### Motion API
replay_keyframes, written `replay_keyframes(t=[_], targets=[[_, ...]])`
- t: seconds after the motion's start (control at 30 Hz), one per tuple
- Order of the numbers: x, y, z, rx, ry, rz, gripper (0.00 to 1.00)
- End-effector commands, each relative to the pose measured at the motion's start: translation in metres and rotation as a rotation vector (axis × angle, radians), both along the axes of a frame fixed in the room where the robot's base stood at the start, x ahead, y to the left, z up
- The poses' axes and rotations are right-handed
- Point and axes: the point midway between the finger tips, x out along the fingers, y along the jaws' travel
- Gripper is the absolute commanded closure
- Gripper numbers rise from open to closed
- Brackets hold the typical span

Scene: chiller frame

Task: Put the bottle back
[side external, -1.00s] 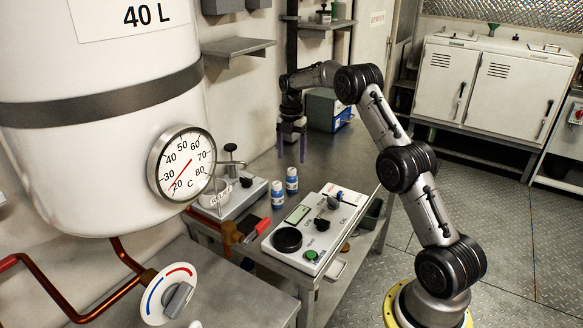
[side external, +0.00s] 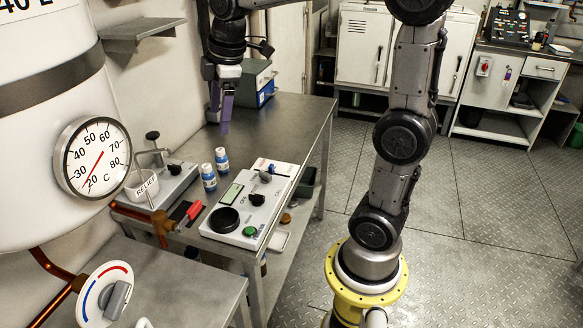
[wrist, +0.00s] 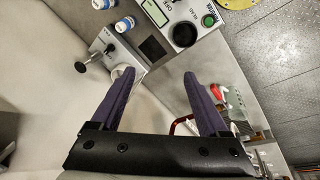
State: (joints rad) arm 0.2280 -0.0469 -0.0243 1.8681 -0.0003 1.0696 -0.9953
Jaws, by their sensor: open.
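Two small blue bottles with white caps stand upright on the bench, side by side: a nearer one (side external: 209,178) and a farther one (side external: 222,160). In the wrist view one bottle (wrist: 125,25) is whole near the top, and the other (wrist: 100,4) is cut by the top edge. I cannot tell which bottle the task means. My gripper (side external: 219,125) points down with purple fingers, appearing just behind and above the bottles. In the wrist view its fingers (wrist: 159,74) are spread wide with nothing held between them; both bottles lie outside them.
A control box (side external: 247,207) with knobs and a green button is right of the bottles. A device with a white cup (side external: 141,186) and upright knob is on their left. A green-grey box (side external: 256,80) stands behind. The bench's right back (side external: 285,115) is clear.

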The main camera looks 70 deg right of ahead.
Motion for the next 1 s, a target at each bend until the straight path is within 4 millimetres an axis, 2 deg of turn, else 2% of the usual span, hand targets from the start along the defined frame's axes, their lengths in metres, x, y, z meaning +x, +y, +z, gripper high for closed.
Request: replay_keyframes(t=[0.03, 0.2, 0.3, 0.43, 0.5, 0.63, 1.0], targets=[[-0.022, 0.015, 0.004, 0.02, -0.033, -0.064, 0.22], [-0.088, 0.049, -0.002, 0.119, -0.123, -0.306, 0.22], [-0.123, 0.063, -0.014, 0.188, -0.168, -0.44, 0.22], [-0.158, 0.074, -0.032, 0.268, -0.209, -0.578, 0.22], [-0.17, 0.078, -0.039, 0.301, -0.222, -0.63, 0.22], [-0.181, 0.08, -0.048, 0.338, -0.236, -0.688, 0.22], [-0.183, 0.081, -0.05, 0.343, -0.236, -0.701, 0.22]])
